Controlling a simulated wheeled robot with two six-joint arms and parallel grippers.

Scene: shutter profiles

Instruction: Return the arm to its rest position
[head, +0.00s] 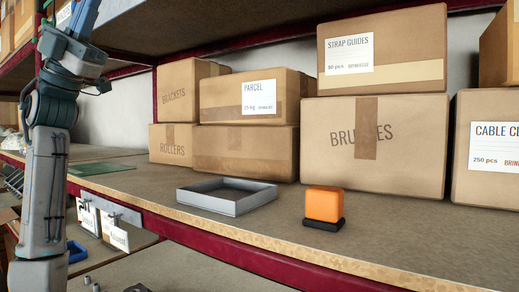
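My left arm (45,160) stands nearly upright along the left edge, in front of the shelf. It bends at the joints near the top and runs out of the picture at the upper edge. No gripper fingers of this arm can be made out. My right arm and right gripper are not in view. No part of the arm that I can see holds anything.
An empty grey tray (207,201) and an orange block (324,204) on a black base (323,223) sit on the shelf (290,226). Cardboard boxes (375,145) line the back. A green sheet (101,168) lies left. An upper shelf (215,30) overhangs.

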